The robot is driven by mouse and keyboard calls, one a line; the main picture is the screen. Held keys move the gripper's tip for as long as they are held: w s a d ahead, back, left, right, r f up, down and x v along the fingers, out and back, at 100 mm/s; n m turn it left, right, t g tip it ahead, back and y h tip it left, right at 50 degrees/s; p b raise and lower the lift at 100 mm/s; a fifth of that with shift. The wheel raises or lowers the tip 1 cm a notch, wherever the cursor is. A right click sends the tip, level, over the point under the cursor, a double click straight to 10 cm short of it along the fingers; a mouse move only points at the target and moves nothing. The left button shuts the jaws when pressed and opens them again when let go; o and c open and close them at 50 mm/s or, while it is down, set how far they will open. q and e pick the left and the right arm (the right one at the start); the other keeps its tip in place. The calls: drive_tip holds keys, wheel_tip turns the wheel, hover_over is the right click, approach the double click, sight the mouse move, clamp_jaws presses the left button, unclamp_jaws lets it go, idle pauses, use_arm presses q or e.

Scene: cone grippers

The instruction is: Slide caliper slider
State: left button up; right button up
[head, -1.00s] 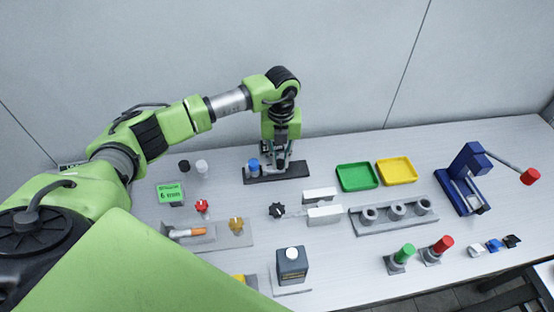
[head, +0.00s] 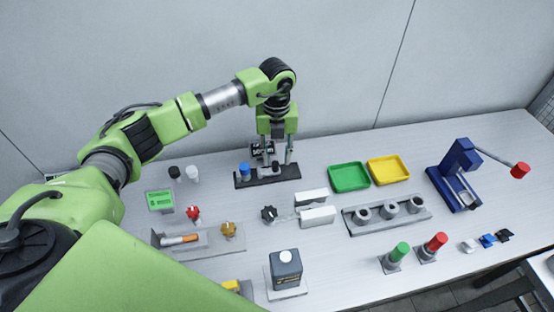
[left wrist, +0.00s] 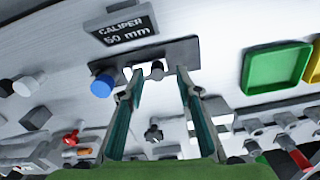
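The caliper is a dark flat bar (head: 284,174) at the back of the table, with a blue knob (head: 244,170) at its left end. The left wrist view shows the bar (left wrist: 186,52), the blue knob (left wrist: 102,86), a white upright piece (left wrist: 127,73) and a small dark slider knob (left wrist: 157,70). My left gripper (head: 277,165) points down over the bar. Its fingers (left wrist: 160,78) are apart, one on each side of the slider knob, with gaps on both sides. My right gripper is not in view.
A sign reading "CALIPER 50 mm" (left wrist: 125,26) stands behind the bar. Green (head: 349,178) and yellow (head: 389,170) trays lie to the right. A black star knob with pale blocks (head: 317,216) is in front. Bare table lies between.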

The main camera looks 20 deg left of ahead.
sight(278, 163)
use_arm(q)
wheel_tip(278, 163, up, 10)
drive_tip(key=shift+d, duration=0.15)
drive_tip(key=shift+f, duration=0.15)
idle(0.4)
